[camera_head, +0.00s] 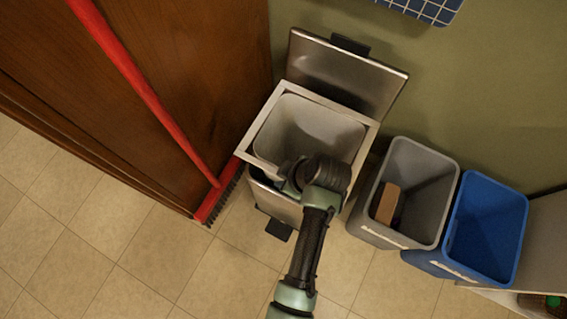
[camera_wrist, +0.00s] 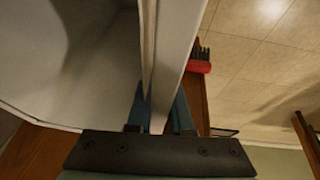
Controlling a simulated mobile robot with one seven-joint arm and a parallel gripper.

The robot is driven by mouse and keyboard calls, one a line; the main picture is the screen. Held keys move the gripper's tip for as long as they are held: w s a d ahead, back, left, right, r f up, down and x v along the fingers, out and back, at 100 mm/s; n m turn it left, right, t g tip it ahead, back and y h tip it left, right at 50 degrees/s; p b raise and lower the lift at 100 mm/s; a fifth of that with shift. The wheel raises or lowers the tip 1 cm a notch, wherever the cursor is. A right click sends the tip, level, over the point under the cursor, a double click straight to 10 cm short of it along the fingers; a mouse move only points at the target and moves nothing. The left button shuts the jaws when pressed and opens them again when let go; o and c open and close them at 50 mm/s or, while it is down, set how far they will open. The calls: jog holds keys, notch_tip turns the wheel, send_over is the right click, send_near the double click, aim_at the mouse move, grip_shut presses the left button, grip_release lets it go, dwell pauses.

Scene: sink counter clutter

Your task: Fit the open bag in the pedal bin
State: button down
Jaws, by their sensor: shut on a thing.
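The pedal bin (camera_head: 272,203) stands by the wall, its steel lid (camera_head: 345,78) tipped back open. The open bag (camera_head: 305,125), pale grey with a wide square rim, is at the bin's mouth with its opening facing up. Its rim looks slightly larger than the bin and hides the bin's top edge, so I cannot tell how far the bag is seated. My gripper (camera_head: 300,175) is at the bag's front rim, its fingertips hidden in the head view. In the wrist view, my gripper (camera_wrist: 158,115) is shut on the pale rim, with the bag's inside (camera_wrist: 105,75) to the left.
A grey bin (camera_head: 372,222) holding a brown block (camera_head: 388,203) stands close right, with a blue bin (camera_head: 515,230) beyond it. A red broom (camera_head: 150,95) leans by the wooden cabinet (camera_head: 200,60) at left. The black pedal (camera_head: 279,230) sticks out in front. Tiled floor is free at front left.

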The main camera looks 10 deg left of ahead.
notch_tip(320, 180, down, 9)
jog(key=b, duration=0.6)
jog(key=shift+s+f, duration=0.15)
jog(key=shift+s, duration=0.2)
jog(key=c, duration=0.7)
grip_release()
jog(key=shift+w+a+f, duration=0.1)
jog(key=shift+f, duration=0.05)
jog(key=shift+c, duration=0.2)
jog(key=shift+t, duration=0.3)
jog(key=p+v, duration=0.2)
jog(key=v, duration=0.3)
jog(key=w+p+v, duration=0.1)
jog(key=p+v, duration=0.1)
jog(key=v, duration=0.3)
jog(key=w+p+v, duration=0.1)
jog(key=p+v, duration=0.1)
jog(key=v, duration=0.3)
jog(key=shift+w+r, duration=0.2)
jog(key=shift+r, duration=0.3)
